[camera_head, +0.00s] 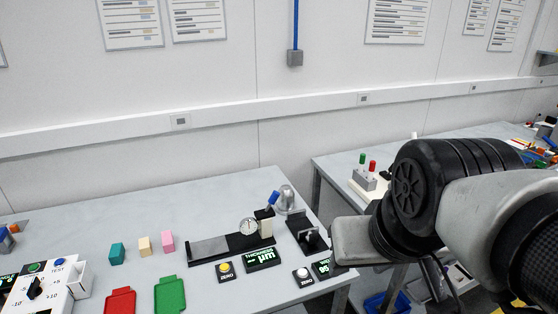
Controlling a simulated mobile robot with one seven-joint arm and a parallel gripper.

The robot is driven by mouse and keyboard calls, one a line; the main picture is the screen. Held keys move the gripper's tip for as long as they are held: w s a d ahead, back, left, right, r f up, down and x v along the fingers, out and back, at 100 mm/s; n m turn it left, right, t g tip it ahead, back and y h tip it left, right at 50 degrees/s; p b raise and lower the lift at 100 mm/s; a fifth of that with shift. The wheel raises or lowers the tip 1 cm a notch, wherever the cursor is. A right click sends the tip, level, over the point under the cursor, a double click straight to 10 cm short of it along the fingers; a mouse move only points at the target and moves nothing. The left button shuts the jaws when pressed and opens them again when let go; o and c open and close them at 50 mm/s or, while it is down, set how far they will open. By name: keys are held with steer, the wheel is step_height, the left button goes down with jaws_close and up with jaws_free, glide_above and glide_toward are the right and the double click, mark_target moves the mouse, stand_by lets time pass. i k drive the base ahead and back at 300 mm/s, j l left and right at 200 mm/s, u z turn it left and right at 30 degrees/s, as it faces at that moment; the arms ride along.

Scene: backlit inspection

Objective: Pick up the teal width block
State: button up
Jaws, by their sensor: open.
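The teal width block (117,253) stands upright on the grey bench at the left, a small block with a slanted top. It is left of a cream block (145,246) and a pink block (168,241), with gaps between them. My gripper (350,258) is at the end of my arm, over the bench's right edge, far to the right of the teal block and apart from it. It is open and nothing shows in it; its fingers are mostly hidden behind its grey body.
A dial gauge on a black base (212,249) stands right of the blocks. Red (120,302) and green (170,296) trays lie in front. A white test box (45,292) is at left. A yellow button (224,266) and displays are at front right. Bench behind the blocks is clear.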

mark_target(117, 253)
steer(key=u, duration=1.5)
steer(key=i+j+z, duration=0.2)
steer(key=j, duration=0.15)
steer(key=i+j+z, duration=0.15)
steer(key=j, duration=0.2)
steer(key=i+j+z, duration=0.2)
steer(key=j, duration=0.15)
steer(key=j+z, duration=0.15)
steer(key=j, duration=0.25)
steer(key=i+j+z, duration=0.2)
steer(key=j, duration=0.2)
steer(key=k, duration=0.1)
